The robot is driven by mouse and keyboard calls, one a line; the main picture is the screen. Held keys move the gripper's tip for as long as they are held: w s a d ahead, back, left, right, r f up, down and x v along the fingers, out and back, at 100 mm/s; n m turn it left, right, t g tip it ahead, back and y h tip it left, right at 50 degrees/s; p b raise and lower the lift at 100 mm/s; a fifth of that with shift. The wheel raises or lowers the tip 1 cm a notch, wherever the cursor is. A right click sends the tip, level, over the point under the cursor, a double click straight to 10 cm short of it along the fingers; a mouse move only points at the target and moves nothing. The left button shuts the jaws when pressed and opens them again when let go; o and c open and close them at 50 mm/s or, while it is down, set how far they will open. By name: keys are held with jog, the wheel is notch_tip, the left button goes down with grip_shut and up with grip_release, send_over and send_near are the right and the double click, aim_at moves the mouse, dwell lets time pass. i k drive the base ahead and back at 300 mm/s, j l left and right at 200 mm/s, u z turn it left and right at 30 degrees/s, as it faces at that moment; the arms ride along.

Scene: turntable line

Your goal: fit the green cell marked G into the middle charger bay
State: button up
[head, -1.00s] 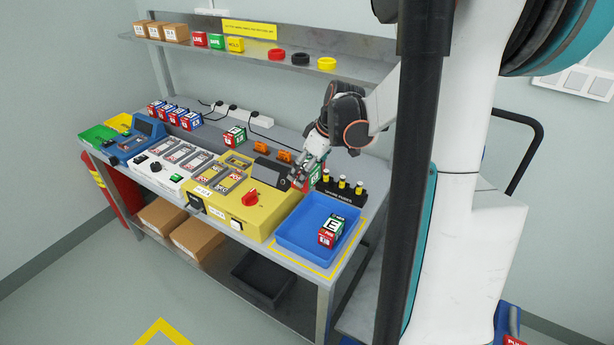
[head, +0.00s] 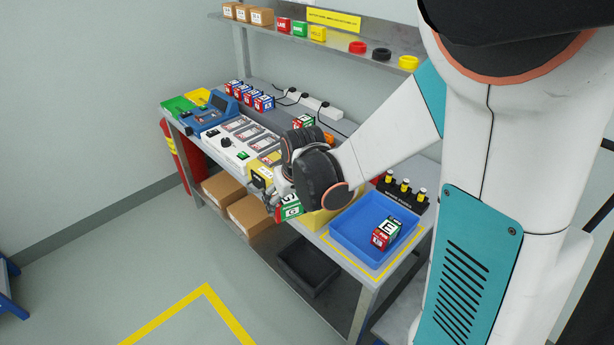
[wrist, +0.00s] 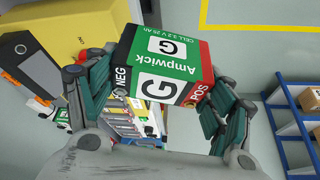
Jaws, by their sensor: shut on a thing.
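The green cell marked G (head: 291,208) is held in my gripper (head: 279,203), out in front of the bench edge and in the air. In the wrist view the cell (wrist: 165,65) sits tilted between both finger pads, with its black NEG end to the left and its red POS end to the right. My gripper (wrist: 160,100) is shut on it. A white unit with three grey bays (head: 225,146), which looks like the charger, stands on the bench left of my gripper. Its middle bay (head: 248,132) shows only small. My wrist hides most of the yellow unit (head: 318,217).
A blue tray (head: 345,246) holds a cell marked E (head: 387,234) at the right. Another green cell (head: 303,121) stands behind my wrist. Several blue cells (head: 248,96) line the back. A shelf (head: 290,38) hangs above. The floor in front is clear.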

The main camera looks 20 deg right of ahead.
aim_at(246, 136)
jog(key=i+j, duration=0.1)
jog(key=j, duration=0.3)
jog(key=i+j, duration=0.1)
jog(key=j, duration=0.35)
jog(key=i+j, duration=0.1)
jog(key=j, duration=0.3)
jog(key=i+j, duration=0.1)
jog(key=i, duration=0.3)
jog(key=i+j, duration=0.15)
jog(key=i, duration=0.25)
jog(key=i+j, duration=0.1)
jog(key=i, duration=0.3)
